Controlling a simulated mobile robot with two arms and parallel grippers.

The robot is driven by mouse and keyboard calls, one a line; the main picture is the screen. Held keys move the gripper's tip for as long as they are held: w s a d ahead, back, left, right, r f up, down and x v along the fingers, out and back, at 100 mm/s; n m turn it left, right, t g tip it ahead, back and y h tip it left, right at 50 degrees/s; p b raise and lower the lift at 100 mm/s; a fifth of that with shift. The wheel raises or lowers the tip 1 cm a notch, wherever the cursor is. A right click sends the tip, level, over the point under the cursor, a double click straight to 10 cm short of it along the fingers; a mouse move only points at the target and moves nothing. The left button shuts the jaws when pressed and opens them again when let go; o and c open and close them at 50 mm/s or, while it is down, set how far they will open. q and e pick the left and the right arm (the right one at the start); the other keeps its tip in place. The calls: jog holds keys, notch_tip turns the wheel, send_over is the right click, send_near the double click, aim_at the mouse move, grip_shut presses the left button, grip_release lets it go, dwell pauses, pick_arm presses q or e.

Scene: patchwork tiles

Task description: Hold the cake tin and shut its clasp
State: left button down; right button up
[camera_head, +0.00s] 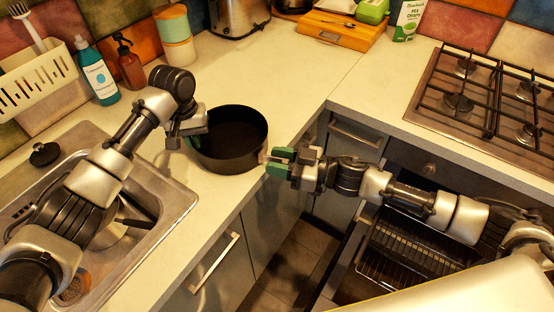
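The dark round cake tin (232,161) stands on the worktop near its front corner, upright, its inside facing up. My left gripper (193,141) is at the tin's left side, close against the wall and rim. Its fingers are mostly hidden, so whether it is shut on the tin cannot be told. My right gripper (272,162) is at the tin's right side, with its green finger pads apart and pointing at the wall. A small light piece, perhaps the clasp (262,157), shows between the pads and the tin. The clasp's state is too small to tell.
The sink (182,205) lies left of the tin, under my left arm. The worktop's front edge is just right of the tin, above drawers and an open oven (400,250). A hob (490,100) stands at right.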

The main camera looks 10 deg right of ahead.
aim_at(268, 156)
jog(key=shift+w+a, duration=0.1)
jog(key=shift+a, duration=0.05)
jog(key=shift+c, duration=0.3)
grip_shut()
jog(key=shift+n+g, duration=0.3)
jog(key=shift+g, duration=0.1)
jog(key=w+n+g, duration=0.1)
jog(key=n+g, duration=0.2)
jog(key=g, duration=0.1)
jog(key=w+n+g, duration=0.1)
jog(key=n+g, duration=0.2)
jog(key=g, duration=0.2)
jog(key=w+n+g, duration=0.1)
jog(key=n+g, duration=0.2)
jog(key=g, duration=0.2)
jog(key=shift+d+y, duration=0.3)
jog(key=shift+d, duration=0.05)
jog(key=shift+w+n+g+h, duration=0.2)
jog(key=shift+n+g+h, duration=0.3)
jog(key=shift+n+g, duration=0.55)
jog(key=shift+g+h, duration=0.3)
jog(key=shift+g, duration=0.25)
